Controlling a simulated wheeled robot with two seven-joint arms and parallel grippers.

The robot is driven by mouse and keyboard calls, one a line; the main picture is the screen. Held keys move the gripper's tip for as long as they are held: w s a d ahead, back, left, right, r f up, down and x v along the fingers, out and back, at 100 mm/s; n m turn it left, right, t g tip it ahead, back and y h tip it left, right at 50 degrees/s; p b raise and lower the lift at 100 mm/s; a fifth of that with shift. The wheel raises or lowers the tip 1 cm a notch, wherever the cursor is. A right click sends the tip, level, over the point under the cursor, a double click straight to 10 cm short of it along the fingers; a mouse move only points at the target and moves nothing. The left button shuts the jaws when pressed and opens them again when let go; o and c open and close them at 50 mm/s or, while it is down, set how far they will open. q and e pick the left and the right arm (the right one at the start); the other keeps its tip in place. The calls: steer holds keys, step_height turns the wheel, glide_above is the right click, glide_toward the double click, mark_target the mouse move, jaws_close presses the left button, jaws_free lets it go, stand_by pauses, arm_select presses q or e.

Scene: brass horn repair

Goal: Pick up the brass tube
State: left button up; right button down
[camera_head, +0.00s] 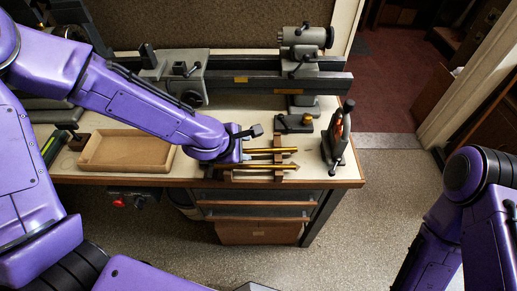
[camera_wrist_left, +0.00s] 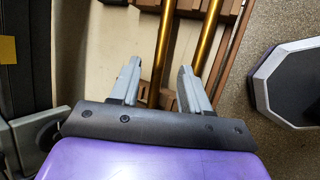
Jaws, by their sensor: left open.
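Brass tubes lie side by side on a brown wooden rack (camera_head: 279,174) near the front right of the bench; one brass tube (camera_head: 277,151) is nearest my left gripper. My left gripper (camera_head: 250,145) is at the left end of the rack. In the left wrist view the left gripper (camera_wrist_left: 158,76) is open, with one brass tube (camera_wrist_left: 163,45) running between its fingers without visible grip. A second brass tube (camera_wrist_left: 208,38) lies to the right of the fingers. The near end of the first tube is hidden behind the gripper body. My right arm shows at the right edge, but its gripper is out of view.
A shallow wooden tray (camera_head: 126,151) sits left of the rack. A grey lathe-like machine (camera_head: 240,80) runs along the back. A dark upright tool stand (camera_head: 338,143) stands right of the rack, near the bench's right edge. Open floor lies beyond it.

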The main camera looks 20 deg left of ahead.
mark_target(253, 151)
arm_select(q)
steer(key=x, duration=0.6)
steer(key=shift+s, duration=0.1)
steer(key=shift+s+r, duration=0.1)
steer(key=shift+s, duration=0.1)
steer(key=c, duration=0.4)
jaws_close()
